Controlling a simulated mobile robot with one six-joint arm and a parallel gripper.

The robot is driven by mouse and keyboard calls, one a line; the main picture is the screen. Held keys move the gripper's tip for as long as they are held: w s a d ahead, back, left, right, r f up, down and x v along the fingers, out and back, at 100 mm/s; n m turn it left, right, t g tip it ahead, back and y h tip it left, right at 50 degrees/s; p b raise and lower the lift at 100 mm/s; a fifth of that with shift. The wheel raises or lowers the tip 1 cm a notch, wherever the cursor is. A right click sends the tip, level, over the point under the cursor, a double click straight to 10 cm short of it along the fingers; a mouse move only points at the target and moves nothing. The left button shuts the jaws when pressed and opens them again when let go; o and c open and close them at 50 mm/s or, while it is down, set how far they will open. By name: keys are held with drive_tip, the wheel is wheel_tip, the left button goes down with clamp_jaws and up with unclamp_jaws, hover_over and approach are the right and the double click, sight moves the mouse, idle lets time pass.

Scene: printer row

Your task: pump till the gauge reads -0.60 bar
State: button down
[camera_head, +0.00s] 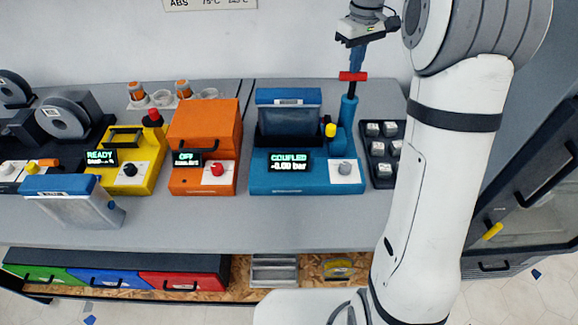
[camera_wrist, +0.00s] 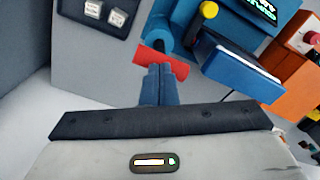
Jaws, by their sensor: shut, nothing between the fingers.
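The blue vacuum station (camera_head: 262,184) stands on the bench, its display (camera_head: 289,162) showing "COUPLED" and what looks like -0.00 bar. At its right is an upright blue pump cylinder (camera_head: 348,110) with a red crossbar handle (camera_head: 353,76) on top. The red handle also shows in the wrist view (camera_wrist: 177,70). My gripper (camera_head: 355,66) points down with its blue fingers shut and empty, right over the handle. In the wrist view the fingertips (camera_wrist: 160,68) overlap the middle of the handle; I cannot tell whether they touch it.
A dark tray (camera_head: 382,172) with small pale blocks stands just right of the pump. Orange (camera_head: 203,133) and yellow (camera_head: 138,167) machines stand to the left. A blue-topped clear container (camera_head: 68,200) sits near the front edge. The bench front centre is clear.

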sight(354, 76)
drive_tip(key=shift+f+b, duration=1.25)
drive_tip(key=shift+f, duration=1.1)
drive_tip(key=shift+r, duration=0.1)
wheel_tip(354, 76, up, 9)
drive_tip(key=p, duration=0.8)
drive_tip(key=shift+r, duration=0.1)
